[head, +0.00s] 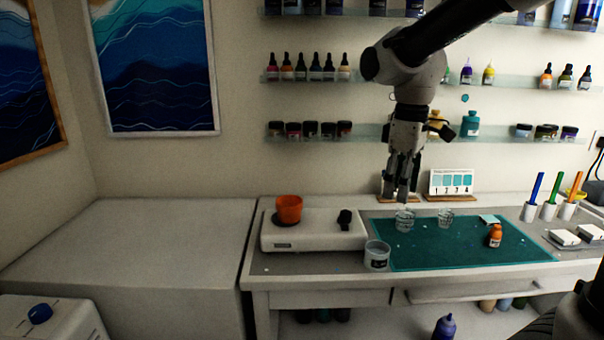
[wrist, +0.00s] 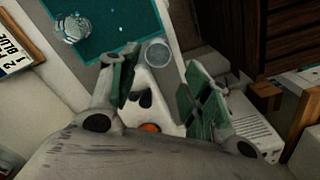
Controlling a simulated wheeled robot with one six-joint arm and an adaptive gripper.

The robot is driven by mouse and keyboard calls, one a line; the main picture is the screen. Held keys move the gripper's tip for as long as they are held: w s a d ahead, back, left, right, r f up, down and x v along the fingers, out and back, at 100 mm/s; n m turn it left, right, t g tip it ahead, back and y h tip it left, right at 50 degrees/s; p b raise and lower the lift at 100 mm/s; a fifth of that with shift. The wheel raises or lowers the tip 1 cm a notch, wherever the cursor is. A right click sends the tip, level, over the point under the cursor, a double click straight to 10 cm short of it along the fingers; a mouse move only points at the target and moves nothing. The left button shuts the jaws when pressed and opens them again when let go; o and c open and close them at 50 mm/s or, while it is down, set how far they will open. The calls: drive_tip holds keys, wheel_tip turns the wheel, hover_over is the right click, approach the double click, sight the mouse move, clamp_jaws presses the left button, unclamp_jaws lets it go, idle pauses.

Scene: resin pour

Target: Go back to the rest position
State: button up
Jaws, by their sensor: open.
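My gripper (head: 403,192) points down and is open and empty. In the head view its fingertips show just above a clear cup (head: 404,224) on the teal mat (head: 455,252); I cannot tell the exact gap. In the wrist view the two green-padded fingers (wrist: 162,80) stand apart with nothing held between them. A second clear cup (head: 445,220) stands to the right on the mat. An orange cup (head: 289,208) sits on the white device (head: 310,238) at left.
A clear tub (head: 377,255) stands at the mat's front left corner. An orange bottle (head: 495,236) and coloured sticks in white holders (head: 548,211) are at right. A numbered card (head: 452,182) stands behind the mat. Bottle shelves (head: 310,80) line the wall. The left cabinet top (head: 130,240) is bare.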

drive_tip(key=s+d+m+t, duration=0.4)
drive_tip(key=s+d+m, duration=0.6)
drive_tip(key=s+d, duration=0.4)
drive_tip(key=s, duration=0.3)
drive_tip(key=shift+s+r, duration=0.2)
drive_tip(key=shift+r, duration=0.15)
drive_tip(key=shift+c, duration=0.2)
idle(0.3)
